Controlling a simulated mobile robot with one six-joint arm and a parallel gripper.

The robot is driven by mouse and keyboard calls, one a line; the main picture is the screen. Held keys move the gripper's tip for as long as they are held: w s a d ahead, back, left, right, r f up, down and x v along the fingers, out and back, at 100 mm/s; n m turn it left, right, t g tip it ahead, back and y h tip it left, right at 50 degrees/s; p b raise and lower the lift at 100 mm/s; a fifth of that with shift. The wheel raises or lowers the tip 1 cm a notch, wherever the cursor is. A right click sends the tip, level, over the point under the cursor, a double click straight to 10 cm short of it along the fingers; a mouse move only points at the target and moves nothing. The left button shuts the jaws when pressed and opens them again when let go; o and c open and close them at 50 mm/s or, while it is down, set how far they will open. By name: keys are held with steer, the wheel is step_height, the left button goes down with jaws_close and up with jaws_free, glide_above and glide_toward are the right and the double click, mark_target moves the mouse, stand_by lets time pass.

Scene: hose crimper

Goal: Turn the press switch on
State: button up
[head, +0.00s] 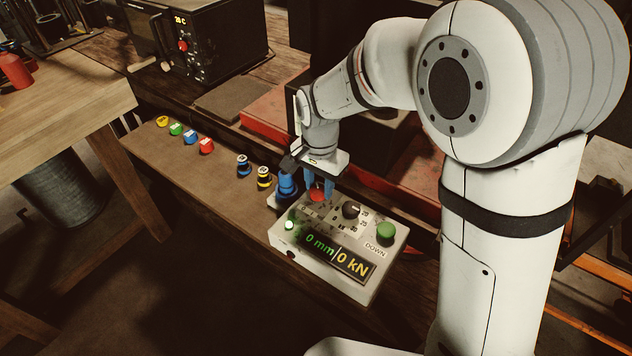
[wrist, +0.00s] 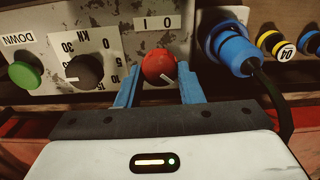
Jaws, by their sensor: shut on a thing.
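The press switch is a red knob (head: 317,195) on top of the pale control box (head: 290,247). In the wrist view the red knob (wrist: 158,66) has a white mark, and the labels I and 0 show above it. My gripper (head: 318,187) reaches down from above, with its two blue fingers on either side of the knob. It is shut on the knob. The display (head: 337,256) reads 0 mm and 0 kN.
A black dial (head: 351,210) and a green DOWN button (head: 386,231) sit right of the switch. A blue plug (head: 287,186) with a black cable stands close to the left of my gripper. Several coloured dies, including a red one (head: 206,146), line the bench further left.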

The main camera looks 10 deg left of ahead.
mark_target(319, 188)
stand_by(0.4)
steer(key=o, duration=1)
steer(key=shift+c, duration=0.2)
step_height(319, 188, up, 8)
steer(key=shift+a+f, duration=0.1)
